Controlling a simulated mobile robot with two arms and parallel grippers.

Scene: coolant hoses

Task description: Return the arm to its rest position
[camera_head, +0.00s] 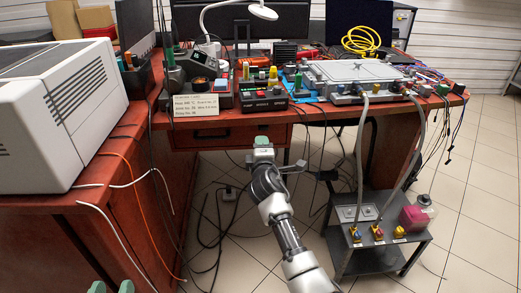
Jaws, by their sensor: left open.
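My left gripper (112,287) shows only as two green fingertips at the bottom left edge. The tips stand apart with nothing between them; the rest of that arm is out of view. My right arm reaches up from the bottom centre. Its gripper (263,147) is in front of the bench's front edge, below the control box. Its fingertips overlap in this view, so I cannot tell whether it is open or shut. Two grey hoses (359,150) (420,140) run from the metal plate unit (355,72) down to the low cart (385,257), right of the right gripper.
A large white machine (60,110) stands on the left bench, behind the left fingertips. Loose cables (150,225) hang at that bench's side. The red-brown bench (225,140) holds a label card (196,104) and a control box (262,97). Tiled floor is open at the right.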

